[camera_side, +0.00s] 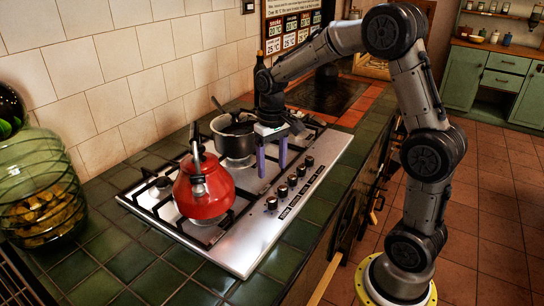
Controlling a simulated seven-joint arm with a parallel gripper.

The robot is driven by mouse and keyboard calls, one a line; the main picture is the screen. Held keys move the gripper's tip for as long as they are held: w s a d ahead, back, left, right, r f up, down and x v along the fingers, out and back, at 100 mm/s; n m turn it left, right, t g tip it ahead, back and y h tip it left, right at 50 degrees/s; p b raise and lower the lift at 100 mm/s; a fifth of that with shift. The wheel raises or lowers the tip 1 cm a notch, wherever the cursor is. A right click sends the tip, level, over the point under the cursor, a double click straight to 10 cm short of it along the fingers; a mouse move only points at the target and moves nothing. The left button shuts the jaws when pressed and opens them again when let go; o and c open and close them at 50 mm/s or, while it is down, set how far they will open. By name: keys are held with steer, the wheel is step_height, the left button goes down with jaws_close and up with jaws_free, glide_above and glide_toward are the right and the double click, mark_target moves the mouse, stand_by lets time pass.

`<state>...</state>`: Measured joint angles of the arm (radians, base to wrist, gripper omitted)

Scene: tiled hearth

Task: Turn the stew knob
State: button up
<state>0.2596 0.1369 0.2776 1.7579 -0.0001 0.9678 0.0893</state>
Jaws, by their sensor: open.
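A row of several dark knobs (292,181) runs along the right side of the steel stove top (240,245). Small labels sit beside the knobs, too small to read, so I cannot tell which is the stew knob. My gripper (272,170) points down above the stove, just left of the far knobs. Its two purple fingers are apart with nothing seen between them. A steel pot (234,146) with a dark handle or utensil on top stands left of my gripper, on a far burner. Its contents are hidden.
A red kettle (204,190) stands on a near burner, left of the knobs. A green glass jar (40,200) is at the far left. Green tiles (180,293) border the stove, and the near counter is bare. A tiled wall (130,80) rises behind.

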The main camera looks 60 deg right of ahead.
steer(key=shift+r, duration=1.2)
steer(key=s+a+r+n+t, duration=0.2)
steer(key=s+a+r+t, duration=0.1)
steer(key=s+a+r, duration=0.6)
steer(key=s+f+n+t, duration=0.2)
steer(key=s, duration=0.9)
steer(key=shift+s+a+t, duration=0.25)
steer(key=shift+a+t, duration=0.05)
steer(key=shift+a, duration=0.1)
